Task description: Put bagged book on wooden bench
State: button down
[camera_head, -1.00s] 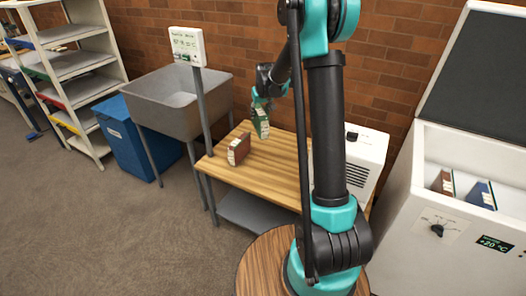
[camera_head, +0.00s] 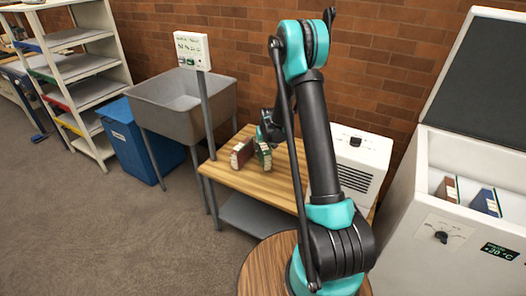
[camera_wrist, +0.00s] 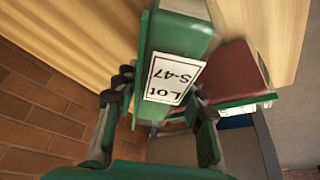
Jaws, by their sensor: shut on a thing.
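My gripper (camera_head: 268,132) is shut on a green bagged book (camera_head: 264,154) with a white label. In the wrist view the label on the green book (camera_wrist: 182,38) reads "Lot S-47", and the gripper's fingers (camera_wrist: 160,92) press its two sides. The book is upright at the wooden bench (camera_head: 235,176), low over or on its top; I cannot tell whether it touches. A red book (camera_head: 241,153) stands on the bench just left of it in the head view; it also shows in the wrist view (camera_wrist: 235,70).
A white appliance (camera_head: 358,160) stands at the bench's right. A grey sink (camera_head: 185,105) and a sign post (camera_head: 206,110) are to the left. An open white chest (camera_head: 440,165) at right holds a brown book (camera_head: 447,189) and a blue book (camera_head: 487,202). The bench's front is clear.

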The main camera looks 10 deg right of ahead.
jog(key=shift+f, duration=1.25)
jog(key=c, duration=0.9)
grip_release()
jog(key=shift+f, duration=0.1)
